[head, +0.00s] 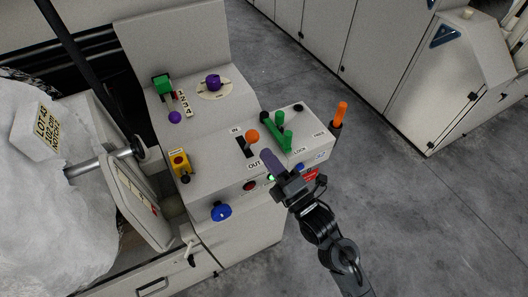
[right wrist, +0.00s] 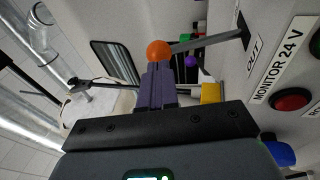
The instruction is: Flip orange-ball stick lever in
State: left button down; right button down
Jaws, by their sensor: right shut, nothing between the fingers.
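The orange-ball stick lever (head: 252,136) stands on the light grey control panel, beside a dark slot (head: 242,148) marked IN at the far end and OUT at the near end. In the right wrist view its orange ball (right wrist: 158,50) tops a grey stick (right wrist: 207,43) that comes out of the panel near the OUT label. My right gripper (head: 267,157) is shut and empty, its purple fingers just on the near side of the ball. In the right wrist view the fingertips (right wrist: 159,70) overlap the ball's lower edge; I cannot tell whether they touch. My left gripper is out of view.
Right of the lever are green handles (head: 278,133) and an orange upright handle (head: 340,114). A yellow switch box (head: 179,163) is to the left, a purple knob (head: 213,82) behind. A blue knob (head: 221,211) and red button (head: 250,186) are on the front face. Open floor lies right.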

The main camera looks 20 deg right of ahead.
aim_at(249, 142)
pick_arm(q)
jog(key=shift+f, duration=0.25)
pick_arm(e)
jog(key=shift+x, duration=1.25)
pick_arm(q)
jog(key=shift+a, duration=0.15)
